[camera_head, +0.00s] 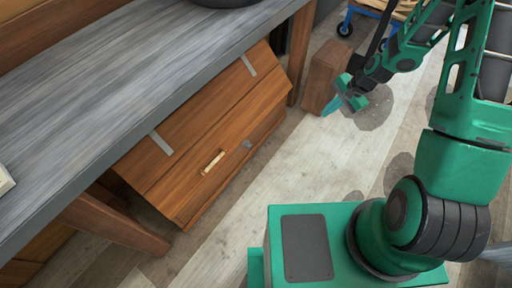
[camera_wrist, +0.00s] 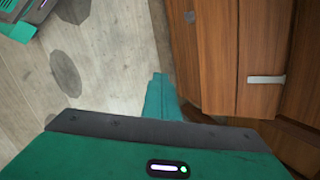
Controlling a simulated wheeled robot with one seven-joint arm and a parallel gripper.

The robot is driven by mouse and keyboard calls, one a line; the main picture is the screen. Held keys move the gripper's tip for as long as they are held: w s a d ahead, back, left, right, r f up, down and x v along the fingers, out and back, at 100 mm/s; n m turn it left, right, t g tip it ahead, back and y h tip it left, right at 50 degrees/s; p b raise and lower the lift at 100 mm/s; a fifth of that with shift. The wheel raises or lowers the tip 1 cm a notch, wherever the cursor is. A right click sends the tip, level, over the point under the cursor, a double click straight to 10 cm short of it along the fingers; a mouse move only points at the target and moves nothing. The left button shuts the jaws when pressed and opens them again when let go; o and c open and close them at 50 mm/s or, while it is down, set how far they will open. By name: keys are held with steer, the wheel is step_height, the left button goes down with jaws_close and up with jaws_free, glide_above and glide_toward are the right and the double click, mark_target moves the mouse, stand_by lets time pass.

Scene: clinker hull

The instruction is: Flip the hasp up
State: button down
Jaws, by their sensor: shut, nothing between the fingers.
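A wooden chest (camera_head: 215,115) sits under the workbench, its front facing the open floor. A small grey metal fitting on its front, which looks like the hasp (camera_head: 247,143), lies just right of a pale handle (camera_head: 212,162). A small grey piece, likely the same hasp (camera_wrist: 189,16), shows on the wood at the top of the wrist view. I cannot tell its exact angle. My gripper (camera_head: 333,105) is beyond the chest's far right end, above the floor, apart from the hasp. Its teal fingers (camera_wrist: 158,95) are shut and empty, beside the chest's wood (camera_wrist: 212,50).
The grey workbench top (camera_head: 120,90) overhangs the chest. Two metal straps lie on the chest's upper face, one nearer (camera_head: 161,143) and one farther (camera_head: 248,65). A brown wooden block (camera_head: 325,72) stands behind my gripper. The pale plank floor (camera_head: 265,185) before the chest is clear.

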steer(key=w+a+f+m+t+y, duration=0.1)
steer(key=a+f+m+y, duration=0.1)
steer(key=a+f, duration=0.4)
steer(key=w+a+f+m+y, duration=0.1)
steer(key=a+f+m, duration=0.2)
steer(key=f, duration=0.5)
steer(key=m+t+y, duration=0.1)
steer(key=m+t, duration=0.2)
steer(key=m, duration=0.5)
glide_toward(250, 146)
steer(key=x, duration=0.5)
steer(key=shift+w+a+f, duration=0.1)
steer(key=shift+a+f, duration=0.15)
steer(key=shift+f, duration=0.05)
